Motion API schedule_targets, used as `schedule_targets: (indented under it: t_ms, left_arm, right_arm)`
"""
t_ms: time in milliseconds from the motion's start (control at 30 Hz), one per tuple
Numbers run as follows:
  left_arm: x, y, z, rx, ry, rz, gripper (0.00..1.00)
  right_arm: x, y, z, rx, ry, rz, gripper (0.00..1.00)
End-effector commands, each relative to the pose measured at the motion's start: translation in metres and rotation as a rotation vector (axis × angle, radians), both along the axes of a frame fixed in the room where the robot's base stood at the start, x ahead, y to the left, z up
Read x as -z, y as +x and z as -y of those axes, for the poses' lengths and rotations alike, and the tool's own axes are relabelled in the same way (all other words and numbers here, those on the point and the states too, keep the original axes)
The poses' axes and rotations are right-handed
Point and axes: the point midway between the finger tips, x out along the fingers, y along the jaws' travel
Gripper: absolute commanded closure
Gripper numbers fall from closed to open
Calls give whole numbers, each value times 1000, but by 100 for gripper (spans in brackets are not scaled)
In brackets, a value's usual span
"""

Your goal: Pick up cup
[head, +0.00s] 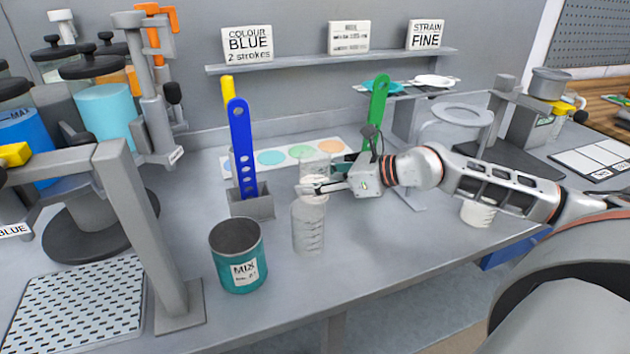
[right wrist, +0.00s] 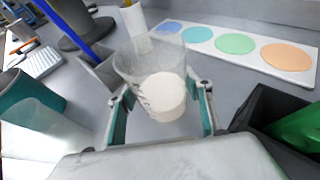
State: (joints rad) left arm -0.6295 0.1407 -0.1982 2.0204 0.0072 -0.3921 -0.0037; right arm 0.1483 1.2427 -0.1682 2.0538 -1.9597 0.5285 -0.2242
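A clear cup (right wrist: 155,75) with cream-white matter showing low in it stands between the two fingers of my right gripper (right wrist: 162,108) in the right wrist view. A gap shows between the cup and the right finger, so the gripper looks open around it. In the head view this gripper (head: 308,188) reaches in from the right and partly hides a clear cup (head: 316,163) behind it. Another clear cup with marks (head: 308,228) stands in front of the gripper; it seems to show at lower left in the wrist view (right wrist: 38,145). My left gripper is not seen.
A teal MIX pot (head: 238,256) stands left of the front cup. A blue paddle (head: 241,140) stands in a grey holder (head: 251,203), and a green paddle (head: 377,105) stands behind my right wrist. A colour-spot strip (head: 237,161) lies behind.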

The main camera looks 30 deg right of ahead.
Motion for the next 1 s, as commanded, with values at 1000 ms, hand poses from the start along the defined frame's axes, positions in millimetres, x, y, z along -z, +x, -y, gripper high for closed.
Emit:
schedule_targets:
  t_ms: [1000]
  left_arm:
    - [-6, 5, 1, 0, -3, 9, 60]
  right_arm:
    - [-49, 1, 1, 0, -2, 5, 76]
